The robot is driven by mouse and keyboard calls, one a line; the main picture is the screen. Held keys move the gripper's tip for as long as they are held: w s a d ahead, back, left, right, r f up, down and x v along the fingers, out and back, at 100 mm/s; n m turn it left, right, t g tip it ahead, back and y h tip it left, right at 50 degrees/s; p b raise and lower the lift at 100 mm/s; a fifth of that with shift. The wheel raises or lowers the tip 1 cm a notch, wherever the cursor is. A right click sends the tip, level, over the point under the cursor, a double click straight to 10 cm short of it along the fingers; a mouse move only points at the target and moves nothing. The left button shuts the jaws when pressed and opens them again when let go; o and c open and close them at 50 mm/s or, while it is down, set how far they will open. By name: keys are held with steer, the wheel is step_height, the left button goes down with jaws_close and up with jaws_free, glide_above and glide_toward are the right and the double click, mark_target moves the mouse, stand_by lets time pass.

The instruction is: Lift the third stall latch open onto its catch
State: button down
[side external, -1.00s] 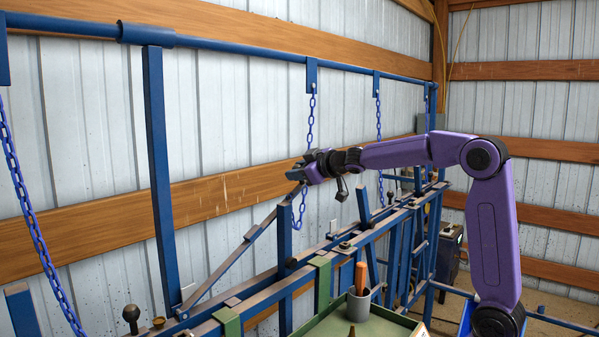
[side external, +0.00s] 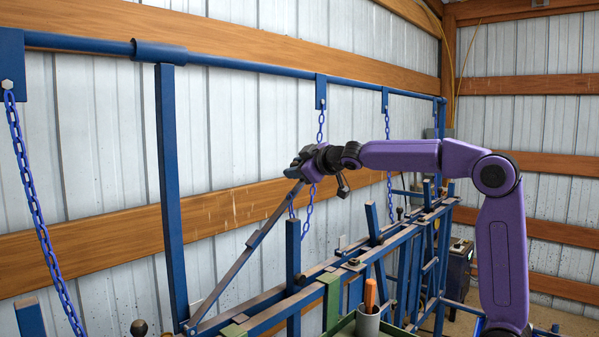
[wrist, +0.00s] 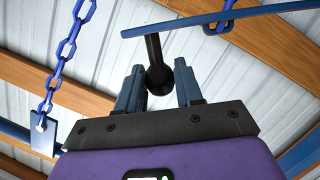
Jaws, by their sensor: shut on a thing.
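The latch bar (side external: 252,241) is a slim blue-grey bar that slopes steeply up to the right from the rail, in the side external view. My gripper (side external: 299,167) is at its raised upper end. In the wrist view the two blue fingers of my gripper (wrist: 159,88) are on either side of a black knob (wrist: 156,78), shut on it. The knob's stem joins the blue bar (wrist: 215,18) above. My gripper hides the join in the side external view. I cannot pick out the catch with certainty.
A blue chain (side external: 321,122) hangs from the overhead pipe (side external: 255,66) and passes behind my gripper. Another chain (side external: 388,130) hangs farther right, and a third (side external: 36,205) at the left. An upright post (side external: 293,270) stands below my gripper. A cup (side external: 368,323) with an orange handle is in front.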

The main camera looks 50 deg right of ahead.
steer(key=a+r+n, duration=0.1)
steer(key=a+r, duration=0.3)
steer(key=shift+a+r+h, duration=0.3)
steer(key=shift+a+r, duration=0.05)
stand_by(0.3)
jaws_free()
steer(key=v, duration=0.8)
stand_by(0.5)
steer(key=shift+a+f, duration=0.15)
